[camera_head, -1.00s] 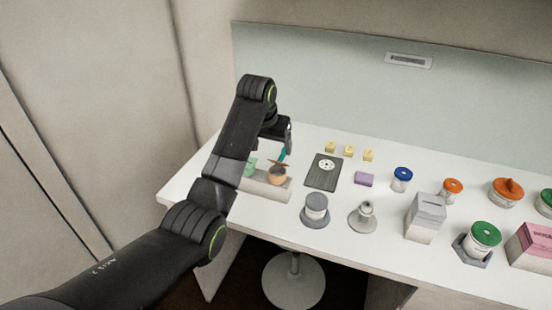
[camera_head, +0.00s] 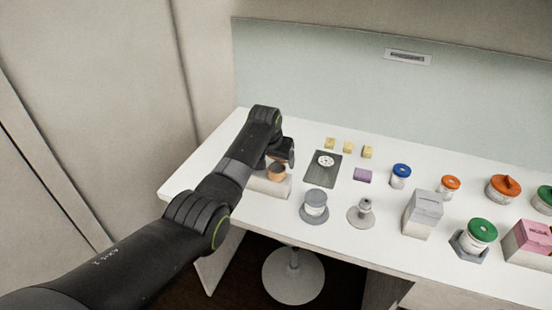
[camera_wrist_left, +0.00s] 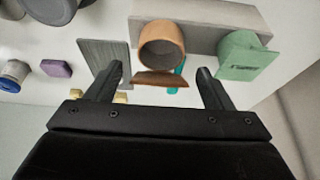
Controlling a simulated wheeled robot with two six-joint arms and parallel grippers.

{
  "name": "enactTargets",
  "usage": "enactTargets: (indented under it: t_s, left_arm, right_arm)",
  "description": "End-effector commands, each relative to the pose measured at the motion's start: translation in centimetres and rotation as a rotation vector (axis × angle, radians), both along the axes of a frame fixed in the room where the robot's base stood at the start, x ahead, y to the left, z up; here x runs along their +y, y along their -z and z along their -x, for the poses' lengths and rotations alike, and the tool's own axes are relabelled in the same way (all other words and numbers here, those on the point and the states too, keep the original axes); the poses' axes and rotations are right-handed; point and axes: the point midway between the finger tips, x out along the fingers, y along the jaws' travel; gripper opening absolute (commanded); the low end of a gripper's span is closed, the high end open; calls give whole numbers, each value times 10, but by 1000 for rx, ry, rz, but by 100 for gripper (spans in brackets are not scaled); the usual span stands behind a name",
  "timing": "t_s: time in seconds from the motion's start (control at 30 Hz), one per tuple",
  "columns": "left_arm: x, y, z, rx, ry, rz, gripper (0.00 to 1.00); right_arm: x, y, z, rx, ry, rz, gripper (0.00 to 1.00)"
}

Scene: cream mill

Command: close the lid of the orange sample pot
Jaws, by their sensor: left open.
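The orange sample pot (camera_head: 276,173) sits in a pale grey holder (camera_head: 266,188) at the left of the table. In the left wrist view, its round mouth (camera_wrist_left: 162,45) is open. Its lid (camera_wrist_left: 160,79) stands open at the rim side nearer my gripper, seen nearly edge-on. My left gripper (camera_wrist_left: 160,70) is open and empty, its fingers either side of the lid with gaps. In the head view, the gripper (camera_head: 290,156) is low behind the pot and partly hides the lid. My right gripper is out of view.
A green pot (camera_wrist_left: 245,57) stands beside the orange one in the holder. A teal piece (camera_wrist_left: 179,70) shows behind the lid. A dark grey plate (camera_head: 322,171) with a white disc lies to the right. Several jars and boxes fill the table's right side.

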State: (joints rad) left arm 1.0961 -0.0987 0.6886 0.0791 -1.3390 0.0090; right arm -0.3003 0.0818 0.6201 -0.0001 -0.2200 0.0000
Motion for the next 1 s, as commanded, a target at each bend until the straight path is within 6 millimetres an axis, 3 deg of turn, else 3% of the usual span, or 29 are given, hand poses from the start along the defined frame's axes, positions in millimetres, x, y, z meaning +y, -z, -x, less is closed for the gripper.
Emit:
enactTargets:
  t_s: [0.17, 0.5, 1.0]
  left_arm:
    - [0, 0, 0, 0, 0, 0, 72]
    - [0, 0, 0, 1, 0, 0, 30]
    - [2, 8, 8, -184, 0, 63, 30]
  right_arm:
    - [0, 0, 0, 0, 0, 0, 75]
    - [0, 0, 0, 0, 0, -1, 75]
    - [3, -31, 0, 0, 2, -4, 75]
